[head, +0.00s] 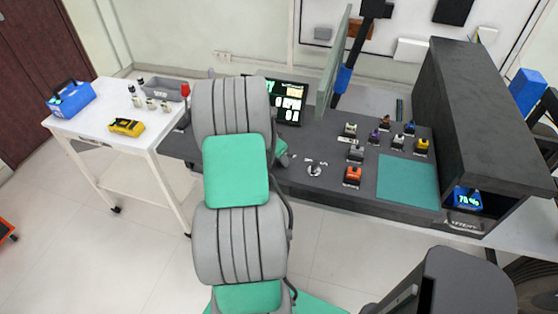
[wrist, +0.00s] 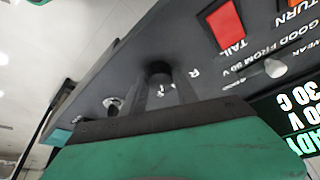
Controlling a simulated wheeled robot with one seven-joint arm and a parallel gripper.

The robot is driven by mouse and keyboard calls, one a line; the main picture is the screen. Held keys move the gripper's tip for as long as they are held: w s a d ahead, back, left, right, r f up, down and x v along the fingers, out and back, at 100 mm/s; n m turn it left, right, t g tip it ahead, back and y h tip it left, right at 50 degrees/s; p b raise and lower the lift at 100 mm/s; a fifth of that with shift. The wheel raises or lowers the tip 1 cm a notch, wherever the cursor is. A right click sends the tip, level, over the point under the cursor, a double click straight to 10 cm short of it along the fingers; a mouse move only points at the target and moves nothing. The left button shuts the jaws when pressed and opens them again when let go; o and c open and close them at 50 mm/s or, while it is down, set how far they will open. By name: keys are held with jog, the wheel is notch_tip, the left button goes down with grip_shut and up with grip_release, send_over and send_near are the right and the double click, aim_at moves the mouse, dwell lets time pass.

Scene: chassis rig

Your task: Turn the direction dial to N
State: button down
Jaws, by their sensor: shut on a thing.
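In the wrist view, the direction dial (wrist: 158,68) is a dark round knob on a grey panel seen upside down. My gripper (wrist: 160,90) is at the dial, its two fingers on either side, shut on it. A white letter R shows on the panel right of the dial. Other small marks between the fingers are too blurred to read, and I cannot tell which letter the dial points to. In the head view, my arm hides the dial and my gripper.
Near the dial are a red TAIL switch (wrist: 226,27), a pale knob (wrist: 275,68), a silver round fitting (wrist: 112,102) and a lit display (wrist: 305,120). In the head view, a dark bench (head: 330,190) holds several small coloured parts. A white cart (head: 105,145) stands left.

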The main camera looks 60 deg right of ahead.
jog(key=n+t+b, duration=0.1)
jog(key=n, duration=0.1)
jog(key=n+t+b, duration=0.1)
jog(key=n, duration=0.2)
jog(key=shift+s+n+b, duration=0.2)
jog(key=shift+n+b, duration=0.1)
dwell(0.5)
jog(key=c, duration=0.9)
grip_release()
jog(key=shift+c, duration=0.2)
jog(key=v, duration=0.7)
jog(key=shift+a+r+b, duration=0.25)
jog(key=shift+r+b, duration=0.1)
jog(key=shift+b, duration=0.05)
jog(key=shift+s, duration=0.15)
